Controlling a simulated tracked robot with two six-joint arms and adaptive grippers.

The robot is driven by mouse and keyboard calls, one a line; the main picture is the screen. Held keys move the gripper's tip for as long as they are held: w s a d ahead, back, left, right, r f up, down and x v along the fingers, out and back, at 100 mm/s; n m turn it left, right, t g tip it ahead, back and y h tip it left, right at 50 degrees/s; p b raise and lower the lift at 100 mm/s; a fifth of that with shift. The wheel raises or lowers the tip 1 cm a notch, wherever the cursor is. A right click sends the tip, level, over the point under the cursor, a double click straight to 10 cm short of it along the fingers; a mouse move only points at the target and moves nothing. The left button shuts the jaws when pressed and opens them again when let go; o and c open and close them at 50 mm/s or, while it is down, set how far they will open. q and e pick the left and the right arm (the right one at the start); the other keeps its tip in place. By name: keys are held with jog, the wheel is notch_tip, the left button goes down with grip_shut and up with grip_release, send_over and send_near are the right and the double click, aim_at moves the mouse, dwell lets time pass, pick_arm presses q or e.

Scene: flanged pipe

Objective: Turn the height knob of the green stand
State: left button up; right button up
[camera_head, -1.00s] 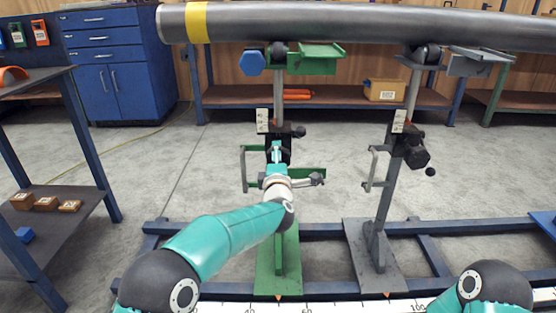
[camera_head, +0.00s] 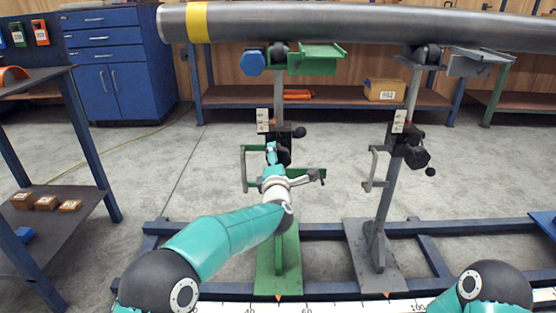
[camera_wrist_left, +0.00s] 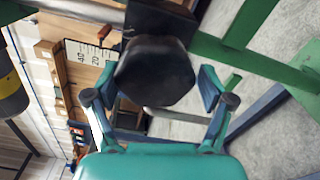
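The green stand (camera_head: 280,250) stands left of the grey stand in the head view, under the pipe. Its height knob (camera_wrist_left: 155,72) is black, faceted and faces the left wrist camera. My left gripper (camera_wrist_left: 157,90) is open, with one finger on each side of the knob. Gaps show between the fingers and the knob, so I see no grip. In the head view my left gripper (camera_head: 271,154) is at the post's black clamp block (camera_head: 284,143) and partly covers it. My right gripper is out of view.
A large grey pipe (camera_head: 350,25) with a yellow band rests across both stands. The grey stand (camera_head: 379,245) with its black knob (camera_head: 417,157) is to the right. A green bracket (camera_head: 244,168) sits left of the post. The floor between the stands is clear.

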pick_arm(q)
jog(key=shift+o, duration=0.7)
jog(key=shift+f, duration=0.1)
jog(key=shift+d, duration=0.1)
jog(key=shift+r, duration=0.2)
jog(key=s, duration=1.2)
jog(key=shift+f, duration=0.1)
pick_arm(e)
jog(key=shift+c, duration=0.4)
